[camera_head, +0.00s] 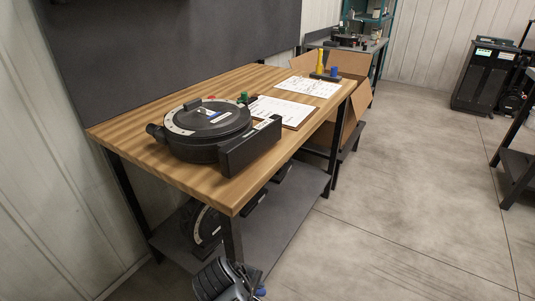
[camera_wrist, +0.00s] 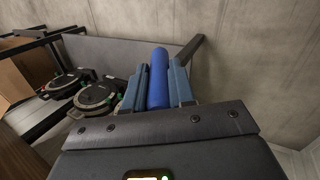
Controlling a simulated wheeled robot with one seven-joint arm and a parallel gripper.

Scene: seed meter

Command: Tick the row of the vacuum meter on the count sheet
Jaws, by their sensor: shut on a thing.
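My gripper (camera_wrist: 158,75) is shut on a blue cylinder (camera_wrist: 158,88), probably a marker, held between its two blue-grey fingers. In the head view a blue end (camera_head: 260,292) shows beside my arm at the bottom edge, below the bench top. A round black meter (camera_head: 208,118) with a pale marked arc and a box-like side lies on the wooden bench. A white printed sheet (camera_head: 283,109) on a board lies behind it, and a second printed sheet (camera_head: 316,86) lies farther back. The print is too small to read, so I cannot tell which is the count sheet.
The wooden bench (camera_head: 120,131) has a low grey shelf (camera_head: 280,229) holding more meters; two meters show in the wrist view (camera_wrist: 95,96). A dark holder (camera_head: 324,76) with yellow and blue upright things stands at the bench's far end. A cardboard box (camera_head: 356,103) is beyond.

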